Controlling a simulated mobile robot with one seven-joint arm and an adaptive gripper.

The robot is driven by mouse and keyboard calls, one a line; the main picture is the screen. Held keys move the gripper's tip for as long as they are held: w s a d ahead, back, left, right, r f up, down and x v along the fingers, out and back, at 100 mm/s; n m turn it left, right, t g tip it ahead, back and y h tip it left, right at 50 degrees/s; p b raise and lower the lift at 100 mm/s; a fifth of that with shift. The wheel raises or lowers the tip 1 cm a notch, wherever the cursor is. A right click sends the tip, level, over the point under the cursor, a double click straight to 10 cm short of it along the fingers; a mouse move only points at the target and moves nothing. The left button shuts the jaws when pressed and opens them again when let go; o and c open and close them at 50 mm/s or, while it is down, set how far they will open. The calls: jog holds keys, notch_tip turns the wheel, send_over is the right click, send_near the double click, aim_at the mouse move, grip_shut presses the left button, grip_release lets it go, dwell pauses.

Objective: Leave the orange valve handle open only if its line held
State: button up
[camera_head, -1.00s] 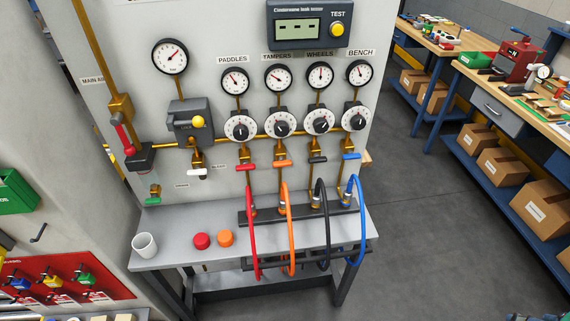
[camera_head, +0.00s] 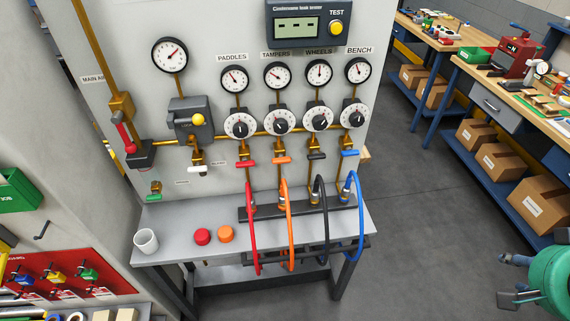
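The orange valve handle (camera_head: 281,160) lies level, crosswise to its upright brass line, under the TAMPERS gauge (camera_head: 277,76) and its white dial (camera_head: 280,122). An orange hose (camera_head: 291,230) loops down below it. The red handle (camera_head: 246,163), black handle (camera_head: 317,156) and blue handle (camera_head: 349,153) lie level in the same row. The leak tester (camera_head: 298,28) shows dashes on its screen and has a yellow TEST button (camera_head: 337,28). My gripper (camera_head: 508,279) shows with my teal arm at the lower right, far from the panel. Its finger opening is unclear.
A grey bench (camera_head: 180,225) under the panel holds a white cup (camera_head: 146,241), a red cap (camera_head: 202,236) and an orange cap (camera_head: 226,234). A red lever (camera_head: 122,130) sits at left. Workbenches with boxes (camera_head: 478,135) stand at right. The floor between is clear.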

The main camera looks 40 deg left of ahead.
aim_at(281, 159)
jog(key=w+a+f+m+t+y+p, duration=0.1)
jog(key=w+a+f+t+y+p, duration=0.1)
jog(key=w+a, duration=0.7)
jog(key=w+a+f+t+y+p, duration=0.1)
jog(key=w+a+f+y+p, duration=0.15)
jog(key=w+a, duration=0.65)
jog(key=w+a+f+y+p, duration=0.1)
jog(key=a+f+y, duration=0.35)
jog(key=a, duration=0.85)
jog(key=s+a+f+m+g+y+p, duration=0.1)
jog(key=s+a+f+y+p, duration=0.1)
jog(key=s+a, duration=0.5)
jog(key=s+a+f+m+g+y+p, duration=0.1)
jog(key=s+a+f+g+y, duration=0.1)
jog(key=s+a+f+y, duration=0.3)
jog(key=s+a+f, duration=0.1)
jog(key=s+a, duration=0.2)
jog(key=shift+a+m+y+p, duration=0.3)
jog(key=shift+a+p, duration=0.05)
jog(key=shift+p, duration=0.05)
jog(key=shift+w+a, duration=0.1)
jog(key=shift+a, duration=0.05)
jog(key=b+x, duration=0.1)
jog(key=x, duration=1.2)
jog(key=shift+a, duration=0.3)
